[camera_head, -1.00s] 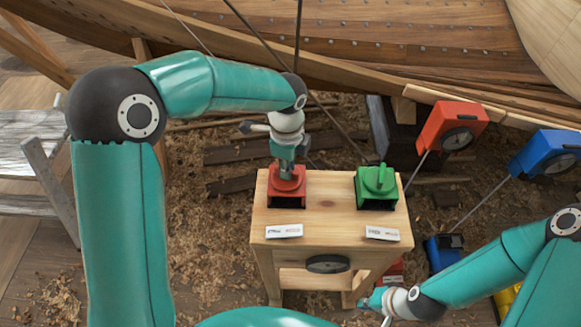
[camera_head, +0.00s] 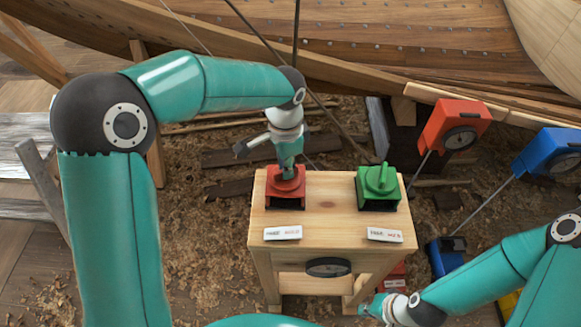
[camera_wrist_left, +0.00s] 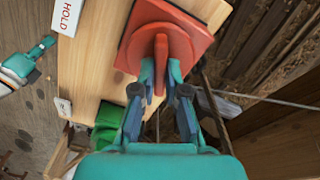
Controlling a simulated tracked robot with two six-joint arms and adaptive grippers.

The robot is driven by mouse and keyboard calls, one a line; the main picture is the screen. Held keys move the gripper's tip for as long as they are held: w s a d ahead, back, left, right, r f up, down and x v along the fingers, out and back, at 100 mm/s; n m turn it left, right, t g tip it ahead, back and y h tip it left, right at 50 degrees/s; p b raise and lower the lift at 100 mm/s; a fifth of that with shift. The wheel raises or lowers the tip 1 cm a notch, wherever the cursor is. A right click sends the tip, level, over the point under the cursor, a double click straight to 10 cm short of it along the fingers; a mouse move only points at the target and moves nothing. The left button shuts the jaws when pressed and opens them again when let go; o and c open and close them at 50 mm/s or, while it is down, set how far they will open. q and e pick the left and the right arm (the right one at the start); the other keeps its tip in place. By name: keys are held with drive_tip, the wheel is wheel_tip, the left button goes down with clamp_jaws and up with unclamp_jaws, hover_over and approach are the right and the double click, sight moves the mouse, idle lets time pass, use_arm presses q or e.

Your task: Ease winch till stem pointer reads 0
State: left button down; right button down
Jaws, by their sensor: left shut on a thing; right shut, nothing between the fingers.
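A red winch (camera_head: 286,199) with a raised handle sits at the left of a wooden bench. My left gripper (camera_head: 289,168) comes down on it from above. In the left wrist view its fingers (camera_wrist_left: 160,78) are shut on the upright red handle (camera_wrist_left: 160,55), one on each side. A green winch (camera_head: 378,187) sits at the bench's right and is free. A red box with a round dial (camera_head: 458,138) and a blue box with a dial (camera_head: 562,162) stand behind right. Their readings are too small to tell. My right gripper (camera_head: 372,304) is shut and empty, low beside the bench.
The wooden bench (camera_head: 330,220) carries two white labels, left (camera_head: 283,233) and right (camera_head: 385,235); the wrist view shows "HOLD" on one. A dark dial (camera_head: 328,267) is on its front. The planked hull (camera_head: 400,50) spans the back. Shavings cover the ground.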

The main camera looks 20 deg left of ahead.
use_arm(q)
drive_tip(key=shift+w+a+r+n, duration=0.1)
drive_tip(key=shift+w+r+n, duration=0.15)
drive_tip(key=shift+n, duration=0.15)
drive_tip(key=c, duration=1.2)
unclamp_jaws()
drive_tip(key=shift+f, duration=0.15)
drive_tip(key=shift+s, duration=0.1)
wheel_tip(320, 180, up, 12)
